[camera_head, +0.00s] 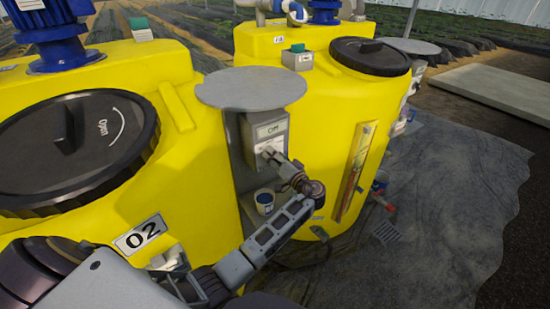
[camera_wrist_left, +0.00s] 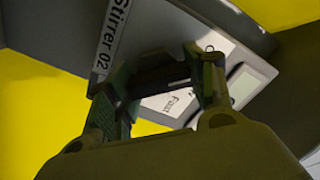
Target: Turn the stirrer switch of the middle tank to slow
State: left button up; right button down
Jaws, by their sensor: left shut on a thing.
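The grey stirrer control box (camera_head: 268,130) stands under a round grey cover beside the yellow tank marked 02 (camera_head: 190,150). Its small display reads "Off" in the head view. In the left wrist view the box (camera_wrist_left: 232,28) carries a label reading "Stirrer 02" (camera_wrist_left: 108,35), and a panel (camera_wrist_left: 170,103) with the word "Fast" shows between the fingers. My left gripper (camera_head: 272,157) is at the front of this box, below the display. It also fills the middle of the left wrist view (camera_wrist_left: 160,75), its fingers closed on the switch, which they mostly hide.
The round grey cover (camera_head: 250,88) juts out just above the box. A small cup (camera_head: 265,202) with dark blue contents sits below it. Another yellow tank (camera_head: 310,110) stands close to the right. Dark sheeting on the ground (camera_head: 450,200) is mostly open at the right.

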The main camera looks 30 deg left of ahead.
pick_arm(q)
jog(key=shift+m, duration=0.5)
jog(key=shift+m+p, duration=0.3)
jog(key=shift+m, duration=0.3)
jog(key=m+p, duration=0.1)
jog(key=m, duration=0.3)
jog(key=shift+m+p, duration=0.3)
jog(key=shift+p, duration=0.1)
jog(key=shift+f+m+p, duration=0.1)
jog(key=shift+m+p, duration=0.3)
jog(key=shift+m, duration=0.4)
pick_arm(e)
jog(key=shift+a+r, duration=0.2)
jog(key=shift+r, duration=0.65)
jog(key=shift+a+r, duration=0.2)
jog(key=shift+r, duration=0.6)
jog(key=shift+s, duration=0.1)
jog(key=shift+a, duration=0.4)
pick_arm(q)
jog(key=o, duration=1)
